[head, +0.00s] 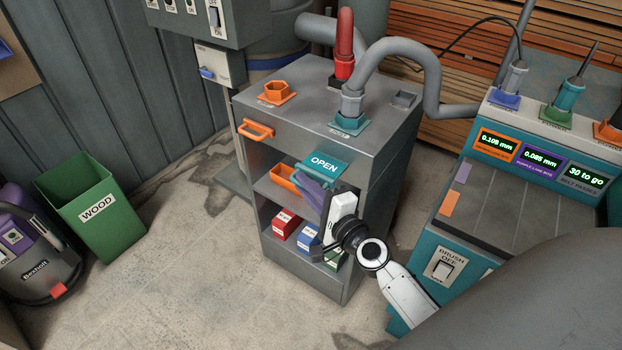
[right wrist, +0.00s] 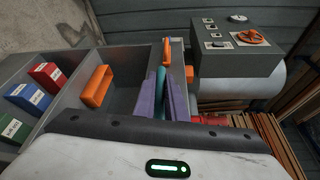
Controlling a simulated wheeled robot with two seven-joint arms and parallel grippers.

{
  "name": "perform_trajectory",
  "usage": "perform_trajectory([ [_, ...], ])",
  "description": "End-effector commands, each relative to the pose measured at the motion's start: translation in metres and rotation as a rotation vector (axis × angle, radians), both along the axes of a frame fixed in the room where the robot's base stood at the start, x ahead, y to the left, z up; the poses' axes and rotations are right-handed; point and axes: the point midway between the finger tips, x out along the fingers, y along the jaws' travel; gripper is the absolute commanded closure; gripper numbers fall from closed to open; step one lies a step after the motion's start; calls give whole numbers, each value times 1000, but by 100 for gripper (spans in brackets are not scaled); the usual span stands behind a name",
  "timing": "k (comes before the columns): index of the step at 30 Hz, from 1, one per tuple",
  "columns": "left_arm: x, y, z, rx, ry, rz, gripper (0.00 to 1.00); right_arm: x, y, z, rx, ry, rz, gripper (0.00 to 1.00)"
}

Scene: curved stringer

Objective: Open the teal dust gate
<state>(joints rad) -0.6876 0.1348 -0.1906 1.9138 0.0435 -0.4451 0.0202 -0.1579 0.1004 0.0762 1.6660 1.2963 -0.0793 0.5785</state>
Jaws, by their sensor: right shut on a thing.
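The teal dust gate (head: 325,163) is a flat plate at the upper front of the grey cabinet (head: 300,110), below the teal hose port (head: 350,124). White letters on it read OPEN, and the plate juts out from the cabinet front. My right gripper (head: 309,190) has purple fingers and is at the plate's lower front edge. In the right wrist view its fingers (right wrist: 163,98) are shut on a teal edge of the gate (right wrist: 160,80). The fingers hide part of the gate. My left gripper is not in view.
An orange handle (head: 257,129) sits left of the gate on the cabinet front. An orange bin (head: 284,181) and red, blue and green boxes stand on the shelves below. A teal machine (head: 470,215) stands at the right. Bare floor lies left of the cabinet.

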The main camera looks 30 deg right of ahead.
Motion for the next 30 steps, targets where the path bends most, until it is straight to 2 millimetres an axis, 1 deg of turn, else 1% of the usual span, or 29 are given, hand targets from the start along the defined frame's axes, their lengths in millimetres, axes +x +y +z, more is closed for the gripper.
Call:
perform_trajectory([
  [4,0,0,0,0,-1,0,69,0,0,-1,-2,2,2,100],
  [5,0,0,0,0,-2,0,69,0,0,-1,-2,2,2,84],
  [7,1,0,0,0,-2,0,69,0,0,-1,-2,1,0,72],
  [8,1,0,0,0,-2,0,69,0,-1,-1,-2,1,0,70],
  [16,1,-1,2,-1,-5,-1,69,0,-1,0,-2,1,0,70],
  [20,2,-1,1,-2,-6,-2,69,-10,-1,0,-2,2,1,70],
  [23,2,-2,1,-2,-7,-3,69,-26,-1,0,-3,3,1,70],
  [30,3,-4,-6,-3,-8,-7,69,-73,-2,3,-4,3,1,70],
])
